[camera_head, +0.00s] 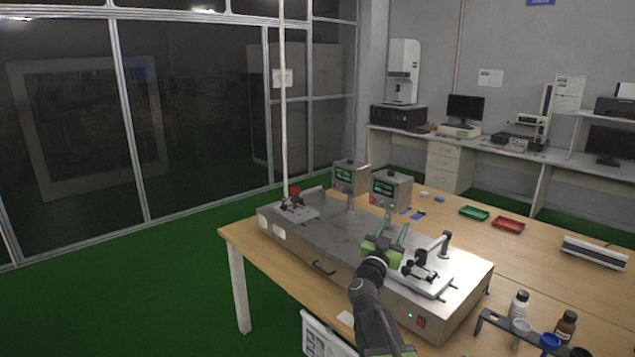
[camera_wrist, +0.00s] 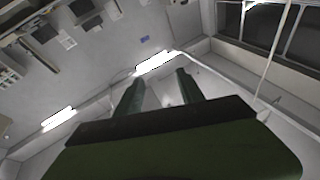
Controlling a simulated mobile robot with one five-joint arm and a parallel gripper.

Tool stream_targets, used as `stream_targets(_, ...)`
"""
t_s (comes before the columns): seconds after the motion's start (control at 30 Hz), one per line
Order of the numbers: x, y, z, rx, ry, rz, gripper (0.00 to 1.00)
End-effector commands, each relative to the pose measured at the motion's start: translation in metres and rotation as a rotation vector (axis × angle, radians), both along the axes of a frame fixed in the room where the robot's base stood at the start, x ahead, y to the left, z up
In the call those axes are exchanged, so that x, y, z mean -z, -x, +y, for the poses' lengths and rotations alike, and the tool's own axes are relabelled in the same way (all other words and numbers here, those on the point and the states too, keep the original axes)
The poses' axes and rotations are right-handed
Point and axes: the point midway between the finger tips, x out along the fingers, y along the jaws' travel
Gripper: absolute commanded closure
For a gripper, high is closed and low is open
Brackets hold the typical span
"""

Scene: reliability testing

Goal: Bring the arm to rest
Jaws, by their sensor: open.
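I cannot tell how far the gripper is from the machine.
The wooden table (camera_head: 573,290) carries a green tray (camera_head: 474,212), a red tray (camera_head: 508,224) and a white bottle (camera_head: 519,303) with a brown bottle (camera_head: 565,326) at the front right. Two display boxes stand behind the machine. Green floor (camera_head: 130,290) is open at left.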

Motion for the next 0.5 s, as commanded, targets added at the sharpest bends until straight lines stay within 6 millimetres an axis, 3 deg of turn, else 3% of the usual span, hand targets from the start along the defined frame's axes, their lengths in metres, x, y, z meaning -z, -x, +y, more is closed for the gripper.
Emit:
stream_targets(0.07, -0.007, -0.008, 0.022, -0.168, 0.063, 0.067, 0.55)
stream_targets(0.13, 0.007, -0.013, 0.049, -0.337, 0.109, 0.174, 0.55)
stream_targets(0.27, 0.072, 0.002, 0.093, -0.610, 0.145, 0.490, 0.55)
stream_targets(0.37, 0.141, 0.041, 0.107, -0.735, 0.114, 0.805, 0.55)
stream_targets(0.4, 0.169, 0.062, 0.106, -0.758, 0.088, 0.941, 0.55)
stream_targets(0.5, 0.228, 0.126, 0.096, -0.753, -0.001, 1.279, 0.55)
